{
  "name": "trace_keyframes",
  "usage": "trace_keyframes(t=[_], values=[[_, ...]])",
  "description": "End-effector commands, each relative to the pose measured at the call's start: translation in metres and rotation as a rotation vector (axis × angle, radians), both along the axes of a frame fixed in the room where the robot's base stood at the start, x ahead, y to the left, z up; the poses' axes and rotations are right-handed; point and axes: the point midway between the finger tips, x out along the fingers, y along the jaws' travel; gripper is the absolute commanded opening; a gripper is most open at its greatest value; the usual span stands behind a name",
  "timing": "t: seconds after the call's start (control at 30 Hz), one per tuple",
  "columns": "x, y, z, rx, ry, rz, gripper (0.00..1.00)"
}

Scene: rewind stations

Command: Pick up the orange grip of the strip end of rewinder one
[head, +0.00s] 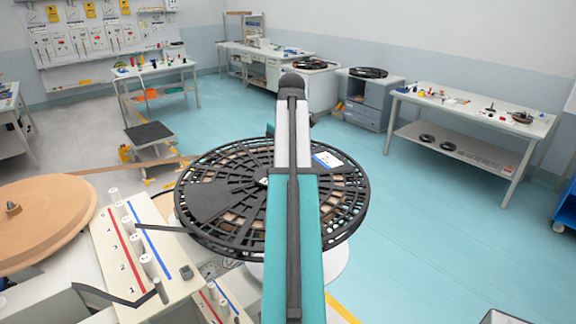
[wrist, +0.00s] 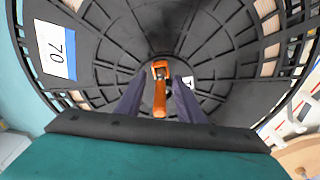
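The orange grip (wrist: 160,92) shows in the wrist view over the middle of a black spoked reel (head: 215,195). My gripper (wrist: 160,82) is open, with one dark finger on each side of the grip. Gaps show between the fingers and the grip, so it is not clamped. In the head view my arm crosses over the reel and hides the grip and my gripper. The strip that the grip belongs to cannot be made out.
The reel bears a white and blue label (wrist: 55,50). Left of it stands a cream panel (head: 135,250) with white posts and red and blue lines, beside a brown disc (head: 45,220). A table (head: 475,110) stands back right. Open teal floor (head: 420,220) lies right.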

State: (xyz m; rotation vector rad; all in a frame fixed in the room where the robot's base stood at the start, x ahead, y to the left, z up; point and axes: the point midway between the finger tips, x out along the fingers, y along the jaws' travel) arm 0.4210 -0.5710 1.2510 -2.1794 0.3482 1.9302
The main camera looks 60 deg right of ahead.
Motion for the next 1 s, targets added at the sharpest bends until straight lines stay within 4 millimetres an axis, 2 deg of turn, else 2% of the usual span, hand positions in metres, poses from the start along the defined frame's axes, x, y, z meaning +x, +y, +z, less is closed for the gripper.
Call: trace_keyframes(t=[0.07, 0.1, 0.3, 0.73, 1.0], values=[[0.000, 0.000, 0.000, 0.000, 0.000, 0.000, 0.34], [0.000, 0.000, 0.000, 0.000, 0.000, -0.001, 0.30], [-0.001, 0.000, 0.000, 0.000, 0.000, -0.001, 0.00], [-0.001, -0.001, 0.003, 0.000, 0.000, -0.001, 0.00], [0.001, 0.000, 0.021, -0.001, -0.001, 0.002, 0.00]])
